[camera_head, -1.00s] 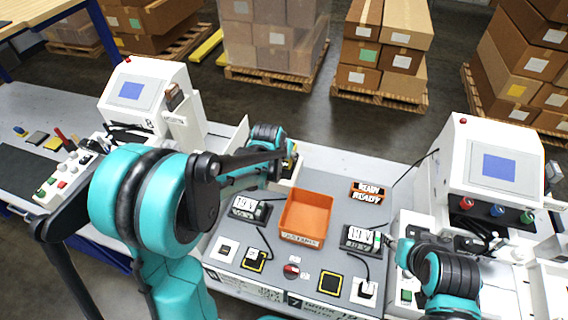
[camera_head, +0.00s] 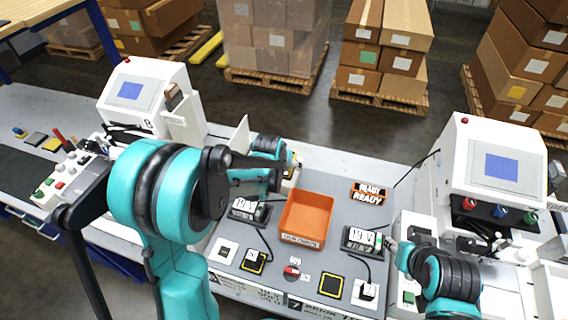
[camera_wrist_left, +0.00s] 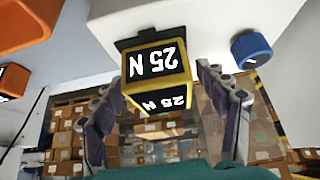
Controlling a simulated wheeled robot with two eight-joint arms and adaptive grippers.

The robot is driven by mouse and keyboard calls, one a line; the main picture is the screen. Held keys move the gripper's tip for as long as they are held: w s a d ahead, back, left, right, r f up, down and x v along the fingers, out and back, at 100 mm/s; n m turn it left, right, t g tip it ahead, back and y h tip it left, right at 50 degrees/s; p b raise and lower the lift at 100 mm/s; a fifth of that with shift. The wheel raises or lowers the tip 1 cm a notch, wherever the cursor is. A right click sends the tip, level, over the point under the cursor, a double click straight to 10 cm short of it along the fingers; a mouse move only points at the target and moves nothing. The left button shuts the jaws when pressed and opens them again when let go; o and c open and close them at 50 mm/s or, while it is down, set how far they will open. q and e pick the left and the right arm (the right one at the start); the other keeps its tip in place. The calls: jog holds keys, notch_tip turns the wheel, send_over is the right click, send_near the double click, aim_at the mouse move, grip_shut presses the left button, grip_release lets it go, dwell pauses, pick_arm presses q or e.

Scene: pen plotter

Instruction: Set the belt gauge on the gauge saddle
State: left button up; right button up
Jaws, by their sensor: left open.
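In the left wrist view a black block with yellow edges, marked 25 N, which I take for the belt gauge (camera_wrist_left: 158,68), sits against a dark plate on a white surface. My left gripper (camera_wrist_left: 160,80) is open, with one finger on each side of the block; contact cannot be told. In the head view the arm hides most of this spot, and only a bit of yellow (camera_head: 293,163) shows by the left wrist. I cannot make out the gauge saddle for certain. My right arm (camera_head: 440,270) is at the right; its fingers are too small to judge.
White machines with screens stand left (camera_head: 150,95) and right (camera_head: 492,165). A blue knob (camera_wrist_left: 251,49) is near the gripper in the wrist view.

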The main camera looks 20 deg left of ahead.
pick_arm(q)
jog(key=shift+r, duration=0.1)
jog(key=shift+r, duration=0.25)
jog(key=p+v, duration=0.3)
jog(key=v, duration=0.9)
jog(key=s+r, duration=0.3)
jog(key=s, duration=1.6)
jog(key=shift+t, duration=0.3)
jog(key=shift+s, duration=0.2)
